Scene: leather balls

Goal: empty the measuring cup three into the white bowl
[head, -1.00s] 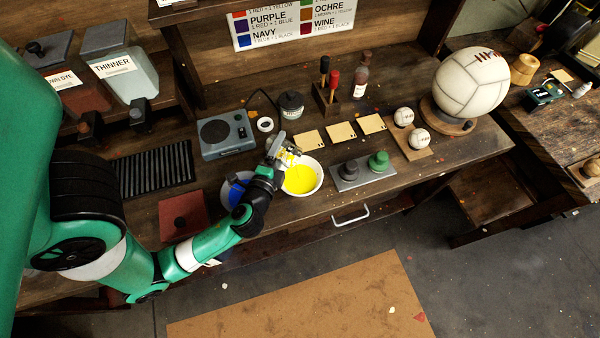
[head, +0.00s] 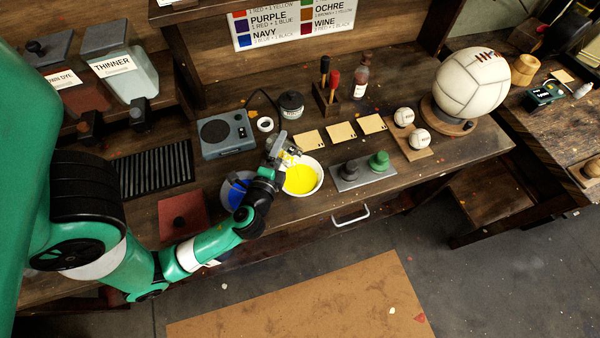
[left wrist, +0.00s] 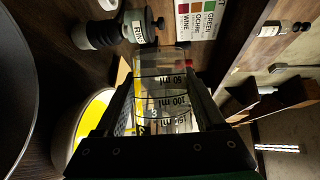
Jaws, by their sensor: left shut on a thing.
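My left gripper (head: 277,157) is shut on a clear measuring cup (head: 284,146) at the left rim of the white bowl (head: 320,184). The bowl holds bright yellow liquid (head: 302,179). In the left wrist view the cup (left wrist: 162,85) sits between the two dark fingers, with black ml marks and yellow traces on its wall. The cup looks tilted toward the bowl; how much it still holds is unclear. The bowl (left wrist: 65,130) also shows left of the fingers there. My right gripper is not in view.
A dish with blue (head: 233,192) lies left of the bowl, partly behind my left arm. A tray with grey and green weights (head: 362,172) stands right of it. Wooden tiles (head: 341,132), a dark jar (head: 291,104) and a grey device (head: 225,134) stand behind.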

